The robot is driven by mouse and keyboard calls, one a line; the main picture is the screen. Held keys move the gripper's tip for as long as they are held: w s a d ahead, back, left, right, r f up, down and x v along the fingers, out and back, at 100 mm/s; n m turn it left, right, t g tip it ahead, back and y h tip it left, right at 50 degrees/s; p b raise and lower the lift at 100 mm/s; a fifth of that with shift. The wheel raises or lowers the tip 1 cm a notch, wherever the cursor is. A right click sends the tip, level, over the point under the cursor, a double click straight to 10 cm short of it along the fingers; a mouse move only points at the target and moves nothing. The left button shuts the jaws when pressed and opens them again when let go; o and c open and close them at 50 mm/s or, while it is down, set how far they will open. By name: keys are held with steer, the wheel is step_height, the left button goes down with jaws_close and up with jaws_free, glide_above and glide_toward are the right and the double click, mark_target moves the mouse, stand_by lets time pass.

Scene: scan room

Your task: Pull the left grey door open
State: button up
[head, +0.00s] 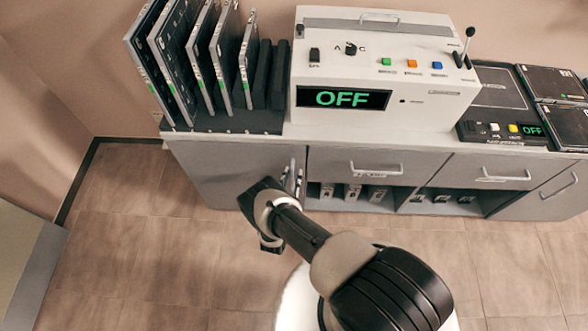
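The left grey door (228,170) is the cabinet's front panel at the far left, under the rack of upright black cases. It looks shut, flush with the cabinet front. A light upright handle (299,182) shows near its right edge. My arm reaches from the lower right to this door. My gripper (290,180) is at or very close to the handle, in front of the door's right side. My wrist hides the lower right part of the door and most of the fingers. I cannot tell whether the fingers are around the handle or touching it.
A white console (388,70) reading OFF stands on the counter. Right of the door are a drawer (330,163) over open shelves, a second drawer (490,172) and another grey door (545,195). A grey block (25,255) stands at the left. The tiled floor (150,250) between is clear.

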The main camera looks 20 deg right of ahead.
steer(key=shift+w+d, duration=0.1)
steer(key=shift+w, duration=0.15)
steer(key=shift+c, duration=0.3)
jaws_close()
steer(key=shift+s, duration=0.1)
stand_by(0.4)
